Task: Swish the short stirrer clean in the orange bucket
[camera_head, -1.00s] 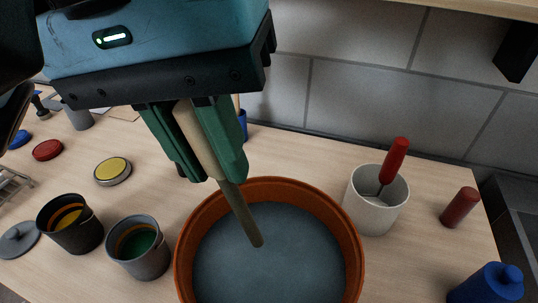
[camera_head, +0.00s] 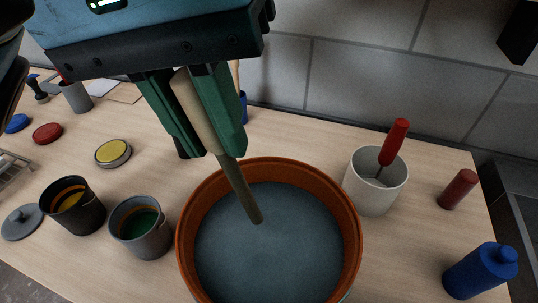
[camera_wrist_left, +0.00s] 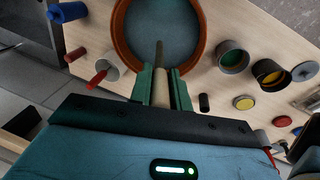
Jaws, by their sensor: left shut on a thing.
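My left gripper (camera_head: 207,112) is shut on the wooden handle of the short stirrer (camera_head: 236,185), above the back left rim of the orange bucket. The stirrer tilts down to the right, and its tip is over or at the grey-blue liquid; I cannot tell whether it touches. The orange bucket (camera_head: 352,222) stands at the front of the bench. The left wrist view shows the stirrer (camera_wrist_left: 159,56) between the green fingers, pointing into the bucket (camera_wrist_left: 120,45). My right gripper is not in view.
A white pot (camera_head: 370,195) with a red-handled tool (camera_head: 394,142) stands close to the bucket's right. A dark red cylinder (camera_head: 458,189) and a blue bottle (camera_head: 480,272) are farther right. Two paint cans, green (camera_head: 141,228) and yellow (camera_head: 72,206), stand left. A tiled wall closes the back.

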